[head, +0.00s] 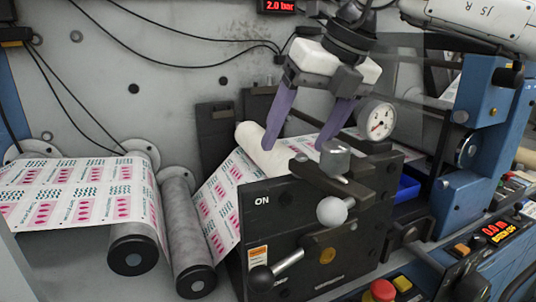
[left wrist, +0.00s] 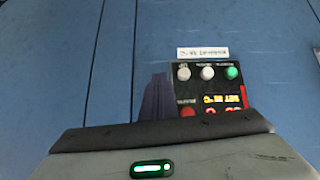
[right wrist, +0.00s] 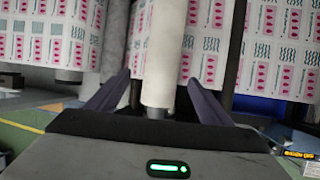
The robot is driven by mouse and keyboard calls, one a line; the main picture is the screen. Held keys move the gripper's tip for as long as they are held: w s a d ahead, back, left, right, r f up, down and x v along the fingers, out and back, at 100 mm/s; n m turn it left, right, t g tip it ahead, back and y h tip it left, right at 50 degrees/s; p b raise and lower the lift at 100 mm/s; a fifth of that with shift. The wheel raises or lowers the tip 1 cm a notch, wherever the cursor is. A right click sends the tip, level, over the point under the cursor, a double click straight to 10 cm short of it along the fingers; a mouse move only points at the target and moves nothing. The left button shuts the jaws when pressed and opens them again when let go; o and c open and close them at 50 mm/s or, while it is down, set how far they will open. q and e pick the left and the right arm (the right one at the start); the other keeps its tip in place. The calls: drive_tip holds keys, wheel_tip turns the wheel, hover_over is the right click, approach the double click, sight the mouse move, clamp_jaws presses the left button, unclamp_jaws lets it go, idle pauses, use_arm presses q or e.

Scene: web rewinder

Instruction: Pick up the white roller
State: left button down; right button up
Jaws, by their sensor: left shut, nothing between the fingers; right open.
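The white roller (head: 250,136) lies behind the black ON box, partly hidden by a finger of my right gripper (head: 295,146). My right gripper is open and points down over the roller, with its purple fingers apart. In the right wrist view the white roller (right wrist: 159,55) runs lengthwise between the two spread fingers of the right gripper (right wrist: 158,78). I cannot tell whether either finger touches it. My left gripper (left wrist: 157,82) shows only in the left wrist view, shut and empty in front of a blue panel.
Printed web (head: 80,192) runs over two grey rollers at the left. The black ON box (head: 290,225) with a ball-ended lever (head: 332,210) stands close in front. A pressure gauge (head: 376,119) is just right of the right gripper. A blue frame (head: 470,160) bounds the right.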

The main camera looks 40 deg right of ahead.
sight(288, 151)
drive_tip(key=x, duration=0.8)
drive_tip(key=shift+w+d, duration=0.3)
drive_tip(key=shift+r, duration=0.1)
drive_tip(key=c, duration=1.7)
drive_tip(key=shift+w+r, duration=0.1)
clamp_jaws()
drive_tip(key=shift+r, duration=0.1)
